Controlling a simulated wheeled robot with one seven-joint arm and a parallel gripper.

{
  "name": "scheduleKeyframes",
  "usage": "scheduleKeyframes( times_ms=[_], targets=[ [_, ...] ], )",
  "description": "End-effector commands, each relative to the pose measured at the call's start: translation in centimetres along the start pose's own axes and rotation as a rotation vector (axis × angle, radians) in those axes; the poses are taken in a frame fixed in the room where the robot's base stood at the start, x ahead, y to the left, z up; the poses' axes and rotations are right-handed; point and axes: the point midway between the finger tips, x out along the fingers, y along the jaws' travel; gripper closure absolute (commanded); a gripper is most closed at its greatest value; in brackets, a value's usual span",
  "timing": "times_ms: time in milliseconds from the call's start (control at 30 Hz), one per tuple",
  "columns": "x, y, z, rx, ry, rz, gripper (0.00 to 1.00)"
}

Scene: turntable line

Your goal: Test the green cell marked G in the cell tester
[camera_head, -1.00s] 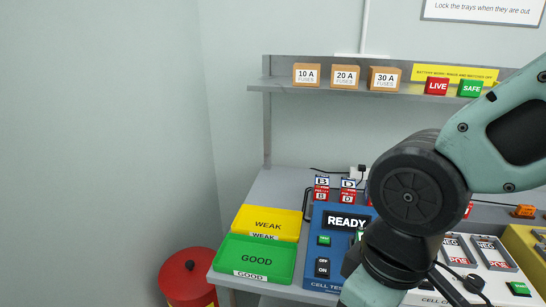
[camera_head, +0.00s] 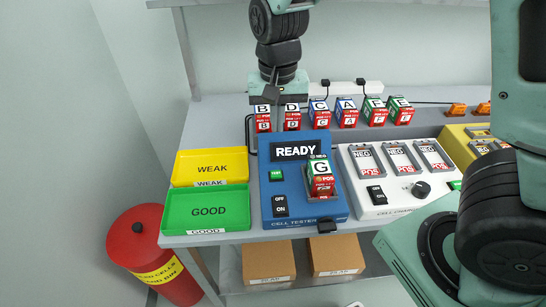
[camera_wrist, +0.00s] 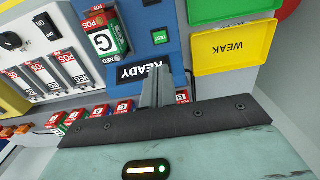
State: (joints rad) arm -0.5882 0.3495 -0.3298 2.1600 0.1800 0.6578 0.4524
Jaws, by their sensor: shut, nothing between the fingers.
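The green cell marked G (camera_head: 320,173) sits in the bay of the blue cell tester (camera_head: 292,215), its red POS end toward the front. It also shows in the wrist view (camera_wrist: 104,42). The tester's display (camera_head: 296,151) reads READY. A green TEST button (camera_head: 276,175) and an OFF/ON switch (camera_head: 280,206) are on its left side. My gripper (camera_head: 292,124) is shut and empty, pointing down behind the tester's display, left of and behind cell G. In the wrist view its closed fingers (camera_wrist: 158,74) show near the display, apart from the cell.
Several lettered cells (camera_head: 346,113) stand in a row behind the tester. A yellow WEAK tray (camera_head: 236,159) and a green GOOD tray (camera_head: 241,222) lie to the left. A white charger (camera_head: 385,205) is on the right. A red bin (camera_head: 143,232) stands on the floor at left.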

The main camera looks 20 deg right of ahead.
Motion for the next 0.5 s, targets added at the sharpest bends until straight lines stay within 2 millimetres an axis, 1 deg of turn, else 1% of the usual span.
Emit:
scheduleKeyframes(
  times_ms=[233,333,433,500],
  targets=[
    [0.0,0.0,0.1,-0.002,0.000,-0.001,1.00],
    [0.5,0.0,0.1,-0.003,-0.001,0.000,1.00],
    [1.6,0.0,0.1,-0.004,-0.003,0.001,1.00],
    [2.7,0.0,0.1,-0.003,-0.004,0.002,1.00]
  ],
)
